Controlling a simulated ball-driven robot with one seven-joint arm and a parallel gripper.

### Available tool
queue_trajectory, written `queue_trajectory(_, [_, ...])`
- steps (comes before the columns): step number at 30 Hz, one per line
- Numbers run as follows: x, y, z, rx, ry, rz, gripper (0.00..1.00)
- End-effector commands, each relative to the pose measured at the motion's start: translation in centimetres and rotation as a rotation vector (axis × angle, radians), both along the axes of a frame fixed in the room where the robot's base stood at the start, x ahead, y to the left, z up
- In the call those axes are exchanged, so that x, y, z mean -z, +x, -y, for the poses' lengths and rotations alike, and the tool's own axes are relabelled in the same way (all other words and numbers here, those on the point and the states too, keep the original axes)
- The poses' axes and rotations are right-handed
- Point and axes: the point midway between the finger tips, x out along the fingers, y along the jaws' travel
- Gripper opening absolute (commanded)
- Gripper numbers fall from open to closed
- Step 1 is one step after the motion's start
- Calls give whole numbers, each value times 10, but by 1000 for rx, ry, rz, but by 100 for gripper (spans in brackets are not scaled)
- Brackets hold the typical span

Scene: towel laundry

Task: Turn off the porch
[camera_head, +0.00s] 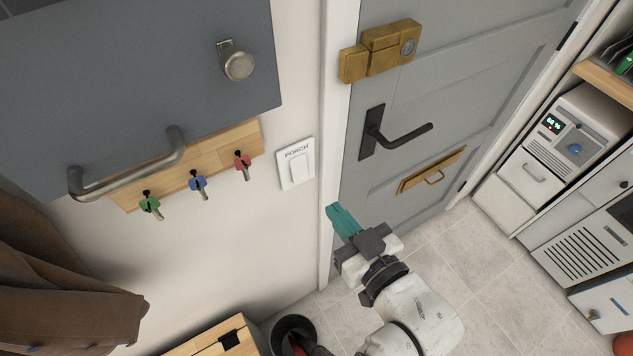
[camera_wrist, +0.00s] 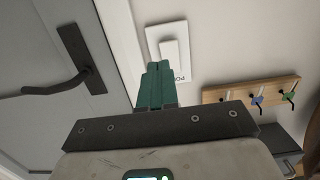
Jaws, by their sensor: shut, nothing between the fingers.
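A white wall switch labelled PORCH (camera_head: 296,164) is on the pale wall between the key rack and the door frame. It also shows in the wrist view (camera_wrist: 181,40), with its rocker partly behind my fingertips. My gripper (camera_head: 335,212) has teal fingers, shut together and empty. In the head view the fingertips are below and right of the switch, by the door frame. In the wrist view the fingers (camera_wrist: 154,72) point up at the lower part of the switch plate. I cannot tell whether they touch it.
A wooden key rack (camera_head: 238,139) with green, blue and red keys hangs left of the switch. The grey door (camera_head: 450,90) with a black lever handle (camera_head: 375,133) is to the right. A brown garment (camera_head: 60,280) hangs at the lower left.

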Motion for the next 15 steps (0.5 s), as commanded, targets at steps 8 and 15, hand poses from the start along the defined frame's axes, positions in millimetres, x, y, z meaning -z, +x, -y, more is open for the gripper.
queue_trajectory(8, [3, 43, -29, 0, -2, 1, 0])
queue_trajectory(15, [8, 61, -41, 0, 0, 0, 0])
